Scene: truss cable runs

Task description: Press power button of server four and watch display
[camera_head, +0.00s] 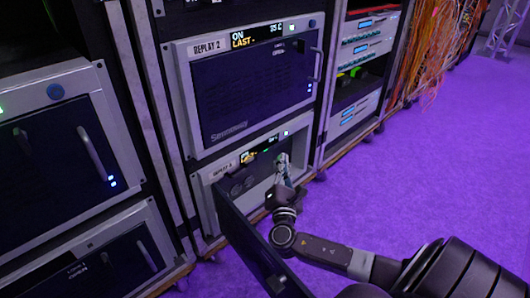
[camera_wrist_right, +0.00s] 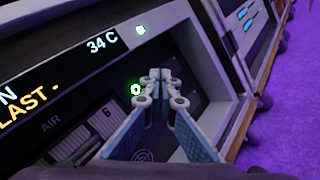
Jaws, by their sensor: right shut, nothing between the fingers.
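The lower server (camera_head: 205,199) in the middle rack has a label that reads like "REPLAY" with a number too small to be sure of. Its dark front door (camera_head: 247,240) hangs open toward me. Its display (camera_head: 258,152) is lit; in the right wrist view the display (camera_wrist_right: 45,80) shows "34 C" and "LAST -". A green-lit ring, seemingly the power button (camera_wrist_right: 135,90), shows just left of the fingertips. My right gripper (camera_head: 282,158) is shut and empty, inside the open front; the wrist view shows its fingertips (camera_wrist_right: 158,76) together. Whether they touch the button I cannot tell. My left gripper is not in view.
Above is a closed server (camera_head: 250,90) labelled "REPLAY 2", its display lit. Another rack (camera_head: 55,150) stands at the left, and one (camera_head: 365,50) with orange cables (camera_head: 430,45) beyond it at the right. The purple floor (camera_head: 430,180) at the right is clear.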

